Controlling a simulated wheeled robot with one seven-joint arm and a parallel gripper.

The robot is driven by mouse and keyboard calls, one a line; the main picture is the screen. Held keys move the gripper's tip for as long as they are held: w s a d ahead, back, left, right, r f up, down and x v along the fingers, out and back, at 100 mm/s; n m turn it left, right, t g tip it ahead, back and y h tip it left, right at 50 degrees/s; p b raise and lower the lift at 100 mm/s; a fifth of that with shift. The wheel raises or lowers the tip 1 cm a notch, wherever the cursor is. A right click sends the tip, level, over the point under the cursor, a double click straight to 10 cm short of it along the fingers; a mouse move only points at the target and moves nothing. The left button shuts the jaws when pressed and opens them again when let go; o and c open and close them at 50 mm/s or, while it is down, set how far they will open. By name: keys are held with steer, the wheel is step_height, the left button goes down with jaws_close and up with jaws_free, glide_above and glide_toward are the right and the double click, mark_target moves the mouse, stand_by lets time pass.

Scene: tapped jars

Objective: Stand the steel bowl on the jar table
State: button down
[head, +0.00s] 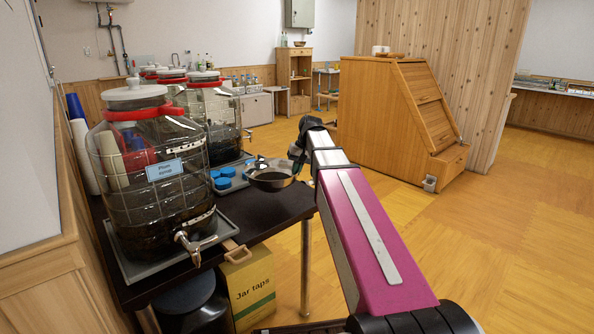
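The steel bowl (271,182) is upright at the right end of the dark jar table (268,214), near its edge. I cannot tell whether its base touches the tabletop or is slightly above it. My gripper (296,164) is at the bowl's right rim, at the end of my outstretched pink arm. Its fingers are small, dark and partly hidden, so whether they grip the rim is unclear.
A large tapped jar labelled "Plum syrup" (152,190) stands on a grey tray (128,268) at the table's near end. More jars (212,112) stand behind. Blue caps (222,182) lie left of the bowl. A "Jar taps" box (250,288) is below. Open floor lies right.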

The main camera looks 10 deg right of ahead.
steer(key=shift+f, duration=0.2)
steer(key=shift+s+f, duration=0.1)
steer(key=shift+f, duration=2.6)
steer(key=shift+f, duration=0.55)
stand_by(0.4)
steer(key=c, duration=1.3)
jaws_free()
steer(key=shift+r, duration=0.15)
steer(key=shift+v, duration=3.85)
